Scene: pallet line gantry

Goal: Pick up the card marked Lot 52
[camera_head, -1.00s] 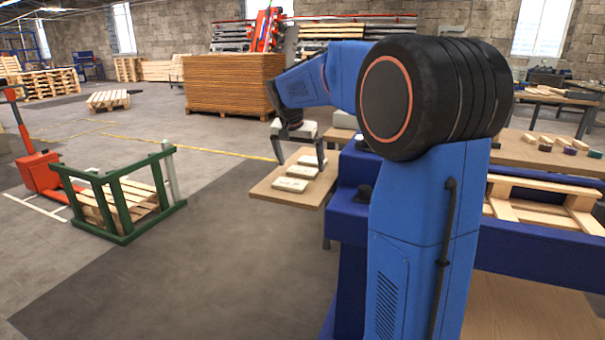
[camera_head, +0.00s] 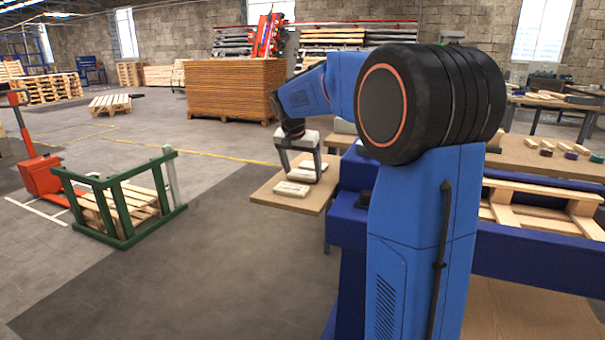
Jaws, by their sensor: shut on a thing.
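My gripper (camera_head: 303,175) is over the small wooden table (camera_head: 267,191), pointing down, with its two fingers closed on the sides of a pale card (camera_head: 301,175). The held card is low, at or just above the table top; I cannot tell whether it touches. A second pale card (camera_head: 291,189) lies flat on the table in front of it, nearer the table's front edge. Another pale card seems to lie behind, partly hidden by the fingers. The marks on the cards are too small to read, so I cannot tell which is Lot 52.
A blue frame (camera_head: 520,250) carrying a wooden pallet (camera_head: 545,220) stands at right. A bench (camera_head: 520,160) with small blocks is behind it. A green rail frame (camera_head: 125,208) around a pallet stands at left, beside a red pallet jack (camera_head: 40,172). Floor between is clear.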

